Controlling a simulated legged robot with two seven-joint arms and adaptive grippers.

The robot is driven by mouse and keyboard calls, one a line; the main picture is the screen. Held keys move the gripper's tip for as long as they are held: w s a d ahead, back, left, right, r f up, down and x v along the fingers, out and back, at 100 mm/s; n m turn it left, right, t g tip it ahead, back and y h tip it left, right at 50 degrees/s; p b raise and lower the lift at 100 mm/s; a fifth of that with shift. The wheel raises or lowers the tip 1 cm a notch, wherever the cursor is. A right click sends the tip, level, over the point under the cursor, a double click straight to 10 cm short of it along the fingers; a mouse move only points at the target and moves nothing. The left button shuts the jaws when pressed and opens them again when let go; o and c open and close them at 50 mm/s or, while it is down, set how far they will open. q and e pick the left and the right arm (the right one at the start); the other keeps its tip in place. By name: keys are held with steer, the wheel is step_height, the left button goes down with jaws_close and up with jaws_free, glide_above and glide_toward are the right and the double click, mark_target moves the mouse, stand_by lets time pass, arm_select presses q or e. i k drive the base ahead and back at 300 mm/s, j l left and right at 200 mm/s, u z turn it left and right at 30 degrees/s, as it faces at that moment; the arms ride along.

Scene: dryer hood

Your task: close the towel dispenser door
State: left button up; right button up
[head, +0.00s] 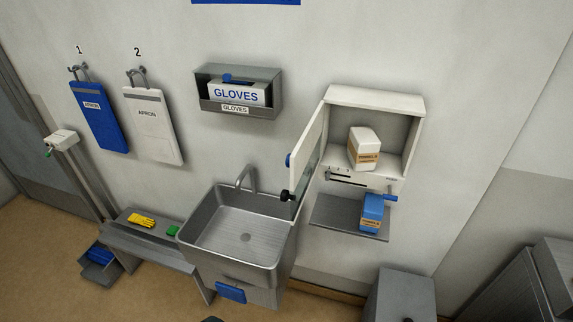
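The white towel dispenser (375,97) hangs on the wall right of centre. Its door (309,150) stands wide open, swung out from the left side of the box and seen nearly edge-on. A blue part (289,160) shows at the door's outer edge, and a black knob (287,196) shows near its lower corner. A white towel pack (364,147) with a brown label sits inside the dispenser. A blue towel pack (372,211) stands on the grey shelf (335,213) below. Neither of my grippers is in view.
A metal sink (232,237) stands below and left of the door. A glove box holder (237,92) and two aprons, blue (99,116) and white (152,124), hang left. A grey bin (402,297) and cabinet (510,284) stand lower right. A bench (150,241) is left of the sink.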

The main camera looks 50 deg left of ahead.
mark_target(312, 136)
steer(key=j+u, duration=0.25)
steer(key=j, duration=0.5)
steer(key=i+j+u, duration=0.25)
steer(key=j, duration=0.45)
steer(key=k, duration=0.5)
